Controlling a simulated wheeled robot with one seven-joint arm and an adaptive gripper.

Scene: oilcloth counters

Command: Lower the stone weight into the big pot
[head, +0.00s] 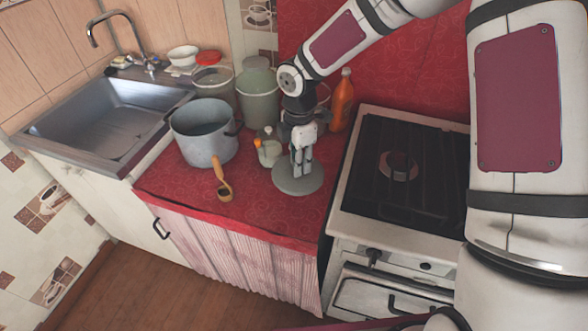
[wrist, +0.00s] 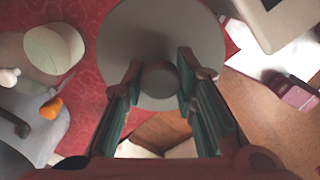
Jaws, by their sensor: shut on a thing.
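The stone weight is a grey round disc (head: 296,184) with a knob on top, at the right part of the red counter, near the stove. My gripper (head: 300,168) points down above it and is shut on its knob. In the wrist view the knob (wrist: 160,80) sits between both fingers, with the disc (wrist: 130,35) spreading behind it. I cannot tell whether the disc touches the counter or hangs just above it. The big pot (head: 204,150), grey-blue and open-topped, stands upright to the left, apart from the weight. Part of its floor is hidden.
A small cream pot (head: 269,153) and bottles stand between the big pot and my gripper. A green-grey canister (head: 258,95) and an orange bottle (head: 342,98) stand behind. The stove (head: 385,235) is at right, the sink (head: 105,115) at left.

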